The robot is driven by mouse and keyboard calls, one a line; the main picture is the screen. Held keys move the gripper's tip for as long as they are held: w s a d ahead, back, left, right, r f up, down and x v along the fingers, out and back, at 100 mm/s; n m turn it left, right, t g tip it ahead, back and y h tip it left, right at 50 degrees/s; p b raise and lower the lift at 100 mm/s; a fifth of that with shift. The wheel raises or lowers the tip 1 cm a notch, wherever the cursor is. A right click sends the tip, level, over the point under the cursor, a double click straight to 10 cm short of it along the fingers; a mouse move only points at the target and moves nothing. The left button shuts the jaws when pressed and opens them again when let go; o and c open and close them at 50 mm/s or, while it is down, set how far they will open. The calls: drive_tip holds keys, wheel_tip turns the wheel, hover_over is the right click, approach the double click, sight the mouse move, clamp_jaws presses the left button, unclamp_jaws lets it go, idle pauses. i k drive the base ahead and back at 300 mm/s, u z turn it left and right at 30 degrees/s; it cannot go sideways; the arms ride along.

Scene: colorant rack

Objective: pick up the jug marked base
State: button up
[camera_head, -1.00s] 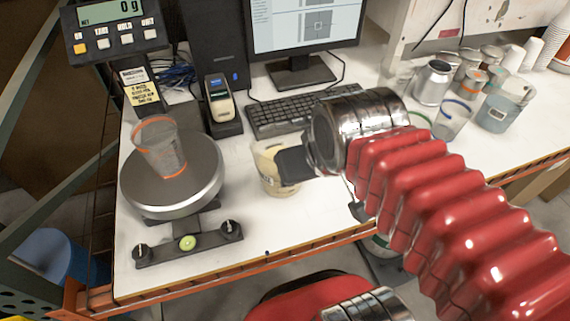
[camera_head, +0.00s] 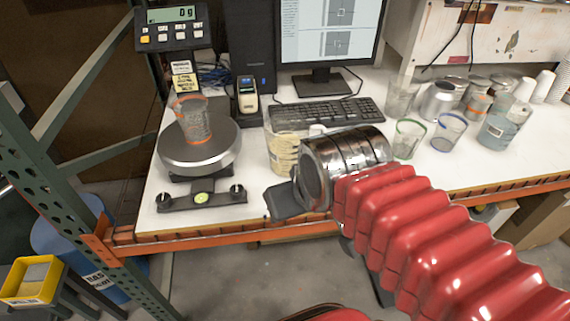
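A cream-coloured jug (camera_head: 283,152) stands on the white table in front of the keyboard. Its marking is too small to read, so I cannot tell for certain that it is the one marked base. My gripper (camera_head: 284,203) is at the table's front edge, in front of and below this jug in the picture. One dark finger shows and points left; the rest is hidden behind the metal wrist, so its opening cannot be seen. The finger appears apart from the jug.
A scale (camera_head: 200,160) carries a clear cup with orange bands (camera_head: 193,122). Clear cups (camera_head: 408,138), metal cans (camera_head: 438,101) and a bluish labelled container (camera_head: 497,130) stand at right. A keyboard (camera_head: 325,111) lies behind. A yellow bin (camera_head: 32,281) is at lower left.

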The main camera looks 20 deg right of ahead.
sight(284, 132)
drive_tip(key=u, duration=0.35)
drive_tip(key=k, duration=0.75)
drive_tip(key=z, duration=0.05)
drive_tip(key=i, duration=1.4)
drive_tip(key=z, duration=0.2)
